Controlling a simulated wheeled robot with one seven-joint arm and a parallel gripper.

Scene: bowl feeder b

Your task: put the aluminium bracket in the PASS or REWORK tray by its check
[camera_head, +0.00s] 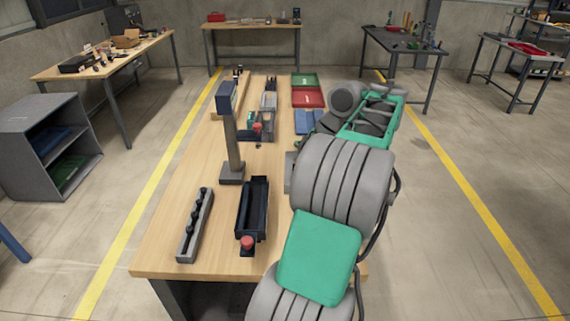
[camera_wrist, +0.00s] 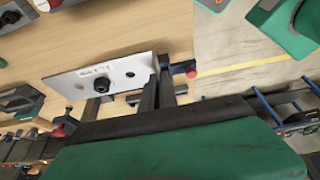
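In the wrist view my gripper (camera_wrist: 158,88) appears shut on one end of the aluminium bracket (camera_wrist: 114,71). The bracket is a pale flat plate with holes, a small dark mark and a black round part at its middle; I cannot tell whether that part is in it or behind it. The bracket appears off the table. In the head view my arm hides the gripper and bracket.
A blue bin (camera_head: 308,121) lies in front of the red tray. A post with a dark head (camera_head: 229,140) stands on the wooden table (camera_head: 160,235). A grey rail with black knobs (camera_head: 195,225) and a dark trough with a red knob (camera_head: 252,208) are nearer. The near-left table top is bare.

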